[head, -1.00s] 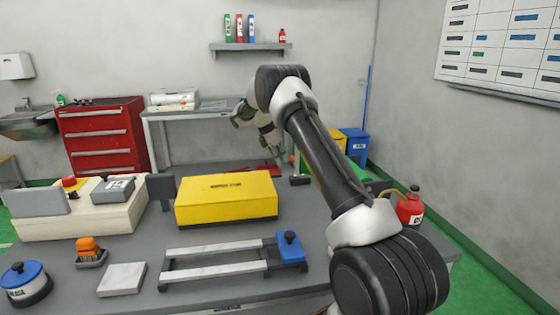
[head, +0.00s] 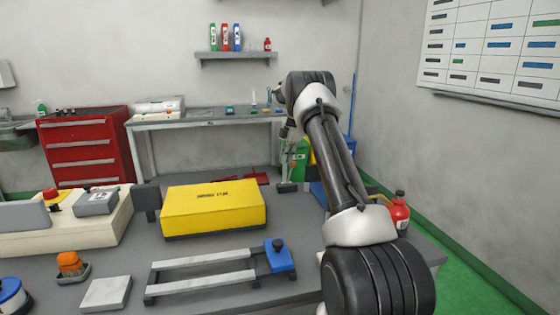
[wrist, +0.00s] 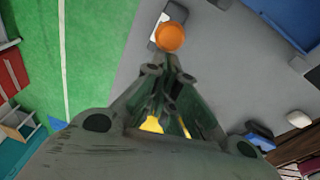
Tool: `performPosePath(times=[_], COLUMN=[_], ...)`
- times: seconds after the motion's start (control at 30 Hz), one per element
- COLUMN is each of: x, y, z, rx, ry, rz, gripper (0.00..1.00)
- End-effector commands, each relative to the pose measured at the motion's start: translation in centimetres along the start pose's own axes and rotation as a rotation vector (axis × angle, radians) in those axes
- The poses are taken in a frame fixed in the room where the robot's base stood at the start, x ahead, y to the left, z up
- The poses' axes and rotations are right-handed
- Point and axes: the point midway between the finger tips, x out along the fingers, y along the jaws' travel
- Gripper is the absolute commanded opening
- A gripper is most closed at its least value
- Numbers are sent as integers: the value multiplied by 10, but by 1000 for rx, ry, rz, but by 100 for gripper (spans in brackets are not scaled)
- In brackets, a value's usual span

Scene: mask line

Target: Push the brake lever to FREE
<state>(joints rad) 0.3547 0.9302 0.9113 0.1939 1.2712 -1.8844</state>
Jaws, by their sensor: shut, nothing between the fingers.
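My gripper (wrist: 168,72) is shut and empty, its fingertips meeting just below an orange round knob (wrist: 170,37) in the wrist view. The knob lies over a small white plate. It may be the brake lever's knob, but I see no shaft and no readable FREE mark. I cannot tell whether the fingertips touch it. In the head view my gripper (head: 287,135) hangs beyond the yellow box (head: 213,208), small and partly hidden by my arm. A dark block (head: 288,187) shows below it at the bench's back edge. I cannot tell whether it belongs to the lever.
The near bench holds a rail frame with a blue block (head: 280,256), an orange-capped piece (head: 69,262), a white plate (head: 107,294) and a cream control box (head: 60,232). A red bottle (head: 399,211) stands right of my arm. The red drawer cabinet (head: 84,147) is behind.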

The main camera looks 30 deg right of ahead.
Motion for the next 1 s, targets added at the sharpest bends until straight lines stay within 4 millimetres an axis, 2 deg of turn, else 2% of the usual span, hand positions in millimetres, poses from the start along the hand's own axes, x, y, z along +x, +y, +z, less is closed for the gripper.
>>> performPosePath(times=[0.2,0.4,1.0], x=[-2,-2,-2], y=[-3,-4,-5], z=[15,22,22], rx=[1,2,2], ry=[-2,-3,-4], rz=[-1,-1,-3], gripper=[0,0,0])
